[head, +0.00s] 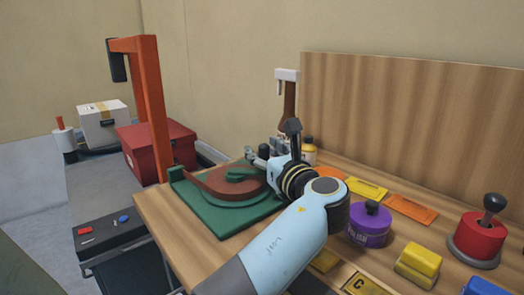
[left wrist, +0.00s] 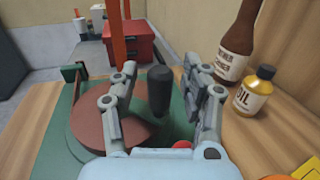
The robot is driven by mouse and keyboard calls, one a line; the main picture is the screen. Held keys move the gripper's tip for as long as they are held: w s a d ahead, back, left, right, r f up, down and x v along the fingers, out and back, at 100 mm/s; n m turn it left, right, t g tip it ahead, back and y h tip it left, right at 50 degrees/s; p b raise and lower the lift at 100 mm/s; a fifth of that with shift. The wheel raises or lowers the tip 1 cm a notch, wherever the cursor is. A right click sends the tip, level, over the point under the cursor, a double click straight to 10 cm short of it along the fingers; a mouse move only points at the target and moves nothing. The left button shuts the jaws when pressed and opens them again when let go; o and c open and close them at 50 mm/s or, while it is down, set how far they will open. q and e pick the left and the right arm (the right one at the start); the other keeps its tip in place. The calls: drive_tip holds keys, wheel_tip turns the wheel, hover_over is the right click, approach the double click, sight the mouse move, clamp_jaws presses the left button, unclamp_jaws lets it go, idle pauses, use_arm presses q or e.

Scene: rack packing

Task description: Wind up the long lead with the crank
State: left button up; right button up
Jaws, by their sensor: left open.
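A green winder base (head: 207,222) sits on the left end of the wooden table. It carries a red-brown round reel (head: 218,183) with a green crank piece on top. The crank's black knob (left wrist: 160,90) stands upright. My left gripper (head: 264,158) is over the right side of the winder. In the left wrist view its two grey fingers (left wrist: 158,80) are open, one on each side of the knob, with gaps showing. I cannot make out the long lead as a separate thing. My right gripper is not in view.
Behind the gripper stand a brown bottle (left wrist: 239,40) and an oil bottle (left wrist: 251,93). A purple polish tin (head: 369,226), a yellow block (head: 418,262) and a red-based lever (head: 478,236) are at right. A tall orange post (head: 152,110) and red box (head: 183,146) stand behind the table.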

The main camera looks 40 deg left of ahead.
use_arm(q)
drive_tip(key=c, duration=0.9)
clamp_jaws()
drive_tip(key=shift+s+a, duration=0.1)
drive_tip(key=shift+a, duration=0.05)
